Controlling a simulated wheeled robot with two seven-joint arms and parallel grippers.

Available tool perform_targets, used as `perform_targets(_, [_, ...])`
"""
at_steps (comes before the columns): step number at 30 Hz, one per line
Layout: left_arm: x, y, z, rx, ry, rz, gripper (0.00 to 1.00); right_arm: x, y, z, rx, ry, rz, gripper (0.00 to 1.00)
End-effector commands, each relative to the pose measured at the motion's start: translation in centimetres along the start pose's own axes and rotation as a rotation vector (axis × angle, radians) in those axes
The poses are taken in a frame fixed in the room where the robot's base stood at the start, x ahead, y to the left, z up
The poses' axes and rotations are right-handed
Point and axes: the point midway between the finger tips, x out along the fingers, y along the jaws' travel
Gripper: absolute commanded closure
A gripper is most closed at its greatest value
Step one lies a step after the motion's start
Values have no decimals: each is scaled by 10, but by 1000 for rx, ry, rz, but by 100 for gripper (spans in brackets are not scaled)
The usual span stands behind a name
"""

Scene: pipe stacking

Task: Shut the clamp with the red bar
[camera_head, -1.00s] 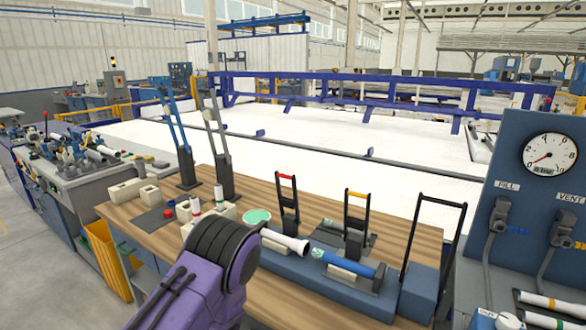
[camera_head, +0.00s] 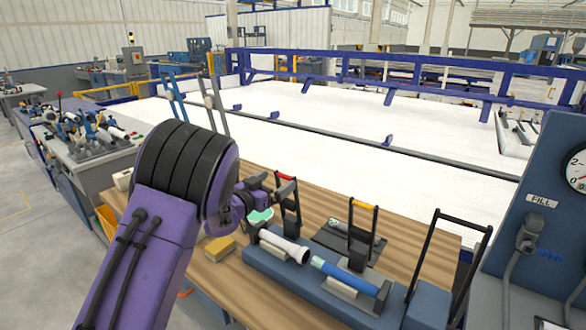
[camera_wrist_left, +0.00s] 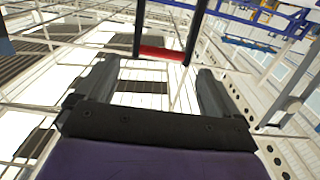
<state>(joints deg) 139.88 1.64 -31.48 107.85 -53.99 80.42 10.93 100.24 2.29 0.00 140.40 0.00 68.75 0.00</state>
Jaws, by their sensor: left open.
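The clamp with the red bar (camera_head: 286,177) stands behind the white pipe on the workbench, its two-legged lever upright. My left gripper (camera_head: 268,187) is open beside the top of this lever, partly hidden by my own arm. In the left wrist view the red bar (camera_wrist_left: 162,53) lies across the space near the tips of my open left gripper (camera_wrist_left: 158,68). The fingers are on either side and not closed on it. I cannot tell whether they touch the lever. My right gripper is not in view.
A white pipe (camera_head: 284,246) and a blue pipe (camera_head: 345,272) lie in line on the blue base. A yellow-bar clamp (camera_head: 364,205) and a larger black-handled lever (camera_head: 445,240) stand upright to the right. Bare wood (camera_head: 232,270) shows at the bench's front.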

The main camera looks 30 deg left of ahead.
Motion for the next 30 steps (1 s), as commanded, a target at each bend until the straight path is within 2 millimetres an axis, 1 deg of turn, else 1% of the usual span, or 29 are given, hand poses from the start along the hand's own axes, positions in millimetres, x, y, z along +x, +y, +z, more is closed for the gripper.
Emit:
perform_targets(1, [12, 0, -4, 0, 0, 1, 4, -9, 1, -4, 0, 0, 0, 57])
perform_targets(3, [28, -1, -4, 0, -1, 0, 4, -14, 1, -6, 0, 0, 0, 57])
perform_targets(6, [49, 0, -3, -1, -1, 0, 4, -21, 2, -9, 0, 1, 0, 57])
perform_targets(9, [64, 0, -2, -1, -1, 0, 4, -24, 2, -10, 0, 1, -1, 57])
perform_targets(13, [74, 1, 0, -2, -1, 1, 4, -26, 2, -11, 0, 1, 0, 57])
perform_targets(20, [76, 3, 1, -3, -1, 2, 4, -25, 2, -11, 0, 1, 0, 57])
perform_targets(23, [76, 3, 1, -3, -1, 2, 34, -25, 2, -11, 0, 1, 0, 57])
perform_targets(24, [76, 3, 1, -3, -1, 2, 47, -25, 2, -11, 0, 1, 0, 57])
perform_targets(26, [75, 3, 1, -3, -1, 2, 66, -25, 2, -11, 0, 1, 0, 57])
perform_targets(27, [75, 3, 1, -2, -1, 2, 70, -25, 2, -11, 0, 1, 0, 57])
perform_targets(30, [76, 4, 2, -2, 2, 5, 70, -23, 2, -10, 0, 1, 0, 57])
